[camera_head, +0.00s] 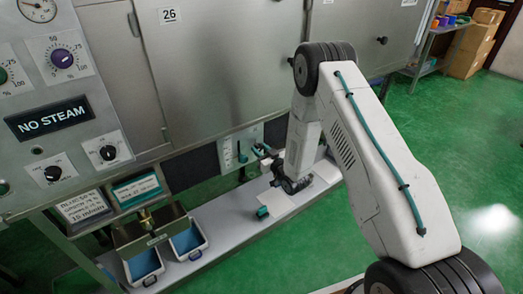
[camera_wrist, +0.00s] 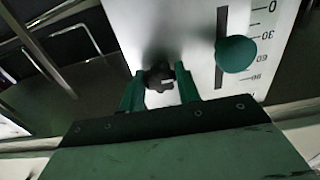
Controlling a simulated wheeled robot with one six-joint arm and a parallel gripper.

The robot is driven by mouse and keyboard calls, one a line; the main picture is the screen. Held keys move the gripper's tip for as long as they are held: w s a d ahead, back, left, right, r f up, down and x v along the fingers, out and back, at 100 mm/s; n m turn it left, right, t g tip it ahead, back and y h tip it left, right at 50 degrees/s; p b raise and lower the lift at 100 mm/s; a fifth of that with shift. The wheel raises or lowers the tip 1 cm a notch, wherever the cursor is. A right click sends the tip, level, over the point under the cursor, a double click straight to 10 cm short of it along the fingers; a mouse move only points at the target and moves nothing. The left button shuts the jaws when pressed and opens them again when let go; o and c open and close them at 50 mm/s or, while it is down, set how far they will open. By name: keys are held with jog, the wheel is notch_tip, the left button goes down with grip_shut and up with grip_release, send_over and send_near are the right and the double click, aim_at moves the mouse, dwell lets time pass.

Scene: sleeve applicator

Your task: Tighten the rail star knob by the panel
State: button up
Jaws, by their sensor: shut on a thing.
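The black star knob (camera_wrist: 159,77) sits on a pale panel (camera_wrist: 178,25) in the wrist view. My gripper (camera_wrist: 157,88) has its two green fingers on either side of the knob and is shut on it. In the head view my gripper (camera_head: 262,152) reaches the small panel (camera_head: 238,148) low on the machine. The knob cannot be made out there.
A green ball-ended lever (camera_wrist: 236,54) stands in a slot beside a numbered scale, close to the right finger. A grey ledge (camera_head: 225,222) runs below the panel. Two blue-lined trays (camera_head: 188,241) sit at the lower left.

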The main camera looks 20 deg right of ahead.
jog(key=m, duration=0.4)
jog(key=shift+m, duration=0.3)
jog(key=m, duration=0.4)
jog(key=shift+m, duration=0.3)
jog(key=m, duration=0.4)
jog(key=shift+m, duration=2.3)
jog(key=o, duration=1)
jog(key=shift+d, duration=0.1)
